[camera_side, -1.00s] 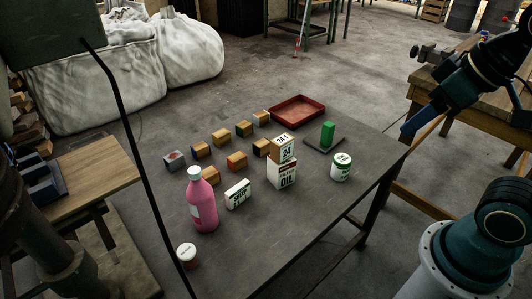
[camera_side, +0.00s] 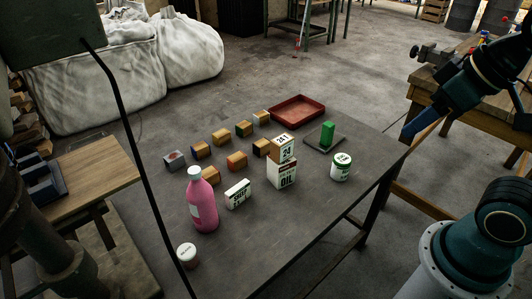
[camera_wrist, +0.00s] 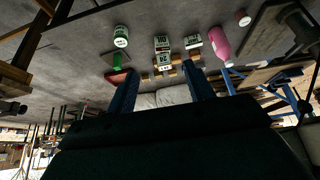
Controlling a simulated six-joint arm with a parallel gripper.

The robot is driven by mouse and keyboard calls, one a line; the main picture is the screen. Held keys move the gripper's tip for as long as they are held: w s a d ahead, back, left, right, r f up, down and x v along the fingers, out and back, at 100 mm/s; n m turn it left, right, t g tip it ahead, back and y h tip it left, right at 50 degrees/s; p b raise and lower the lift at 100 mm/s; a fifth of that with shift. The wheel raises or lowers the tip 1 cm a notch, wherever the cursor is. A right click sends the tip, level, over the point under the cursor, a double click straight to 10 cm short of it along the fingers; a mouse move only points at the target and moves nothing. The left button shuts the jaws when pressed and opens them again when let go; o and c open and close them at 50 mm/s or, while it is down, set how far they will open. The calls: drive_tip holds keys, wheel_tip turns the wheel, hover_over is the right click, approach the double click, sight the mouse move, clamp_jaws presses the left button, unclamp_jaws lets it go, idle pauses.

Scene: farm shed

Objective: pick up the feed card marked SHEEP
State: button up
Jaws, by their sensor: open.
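I cannot make out a card marked SHEEP in either view. Several small wooden blocks with coloured or dark sides stand in two rows on the dark table, among them a tan one (camera_side: 237,160); no word on them is legible. My gripper shows at the upper right of the side view (camera_side: 408,131), beyond the table's right edge and away from the blocks. In the wrist view my gripper (camera_wrist: 163,76) has its two blue fingers wide apart with nothing held; the table things appear upside down beyond them.
A pink bottle (camera_side: 202,208), a SALT box (camera_side: 237,194), an OIL box (camera_side: 281,174) with a numbered block on top, a white-and-green jar (camera_side: 341,167) and a small white-lidded jar (camera_side: 187,254) stand nearer. A red tray (camera_side: 297,120) and green block (camera_side: 327,134) are behind.

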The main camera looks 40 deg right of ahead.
drive_tip(key=shift+c, duration=0.8)
drive_tip(key=shift+w, duration=0.15)
drive_tip(key=n+g+y, duration=0.2)
drive_tip(key=n+g, duration=0.4)
drive_tip(key=n, duration=1.3)
hover_over(238, 186)
drive_tip(key=d, duration=0.2)
wheel_tip(238, 186, down, 25)
drive_tip(key=shift+a+f, duration=0.3)
drive_tip(key=shift+f, duration=1.1)
drive_tip(key=shift+a+f, duration=0.25)
drive_tip(key=shift+f, duration=1.1)
drive_tip(key=shift+a+f, duration=0.3)
drive_tip(key=shift+f, duration=1.1)
drive_tip(key=shift+f, duration=0.1)
